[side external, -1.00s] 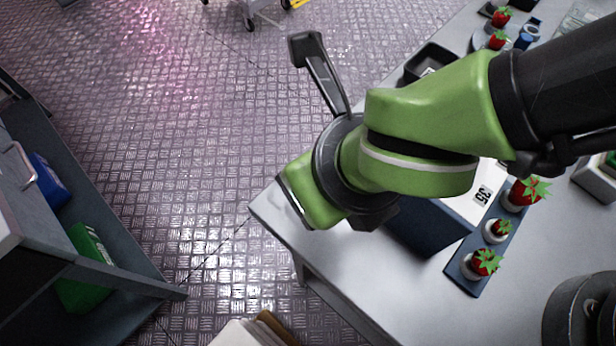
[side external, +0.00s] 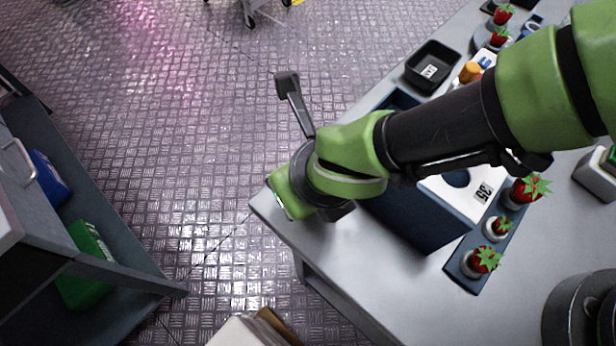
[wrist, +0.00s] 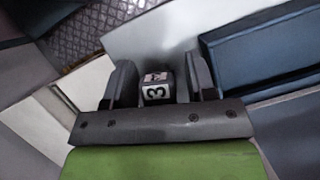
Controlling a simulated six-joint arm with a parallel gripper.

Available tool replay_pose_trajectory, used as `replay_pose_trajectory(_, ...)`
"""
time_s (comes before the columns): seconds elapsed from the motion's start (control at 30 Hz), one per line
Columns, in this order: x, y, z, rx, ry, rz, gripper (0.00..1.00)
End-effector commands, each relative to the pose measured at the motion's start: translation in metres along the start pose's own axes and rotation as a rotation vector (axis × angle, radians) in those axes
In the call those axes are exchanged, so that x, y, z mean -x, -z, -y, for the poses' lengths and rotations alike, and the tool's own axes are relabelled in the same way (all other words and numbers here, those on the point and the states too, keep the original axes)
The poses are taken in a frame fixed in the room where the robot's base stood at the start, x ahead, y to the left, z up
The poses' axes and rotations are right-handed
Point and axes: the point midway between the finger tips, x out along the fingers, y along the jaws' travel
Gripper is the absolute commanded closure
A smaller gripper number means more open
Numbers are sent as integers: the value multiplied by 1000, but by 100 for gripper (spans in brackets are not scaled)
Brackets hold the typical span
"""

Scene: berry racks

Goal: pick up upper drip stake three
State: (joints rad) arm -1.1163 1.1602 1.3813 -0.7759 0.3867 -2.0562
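In the wrist view, a small block with a white face marked "3" (wrist: 157,92) sits between the two dark fingers of my gripper (wrist: 161,82). It looks like the tag or head of drip stake three; any stem is hidden. The fingers stand apart, with a gap visible on the right side of the block and a narrower one on the left. In the side view, my wrist is over the table's near-left corner, and the fingertips and the stake are hidden behind it.
A dark blue box (side external: 405,222) stands on the table (side external: 330,265) just right of my wrist, also seen in the wrist view (wrist: 262,58). A black tray (side external: 412,68) sits further back. The floor lies left.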

Motion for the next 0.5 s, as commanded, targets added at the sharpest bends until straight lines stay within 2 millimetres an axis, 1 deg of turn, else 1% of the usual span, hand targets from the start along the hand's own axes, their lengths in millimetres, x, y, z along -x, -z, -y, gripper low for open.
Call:
replay_pose_trajectory(0.03,0,0,0,0,0,0,61)
replay_pose_trajectory(0.07,0,0,0,0,0,0,68)
replay_pose_trajectory(0.1,0,0,0,0,0,0,77)
replay_pose_trajectory(0.17,0,0,0,0,0,0,91)
replay_pose_trajectory(0.2,0,0,0,0,0,0,95)
replay_pose_trajectory(0.43,1,0,0,0,0,0,95)
replay_pose_trajectory(0.5,4,-2,0,-2,-1,2,95)
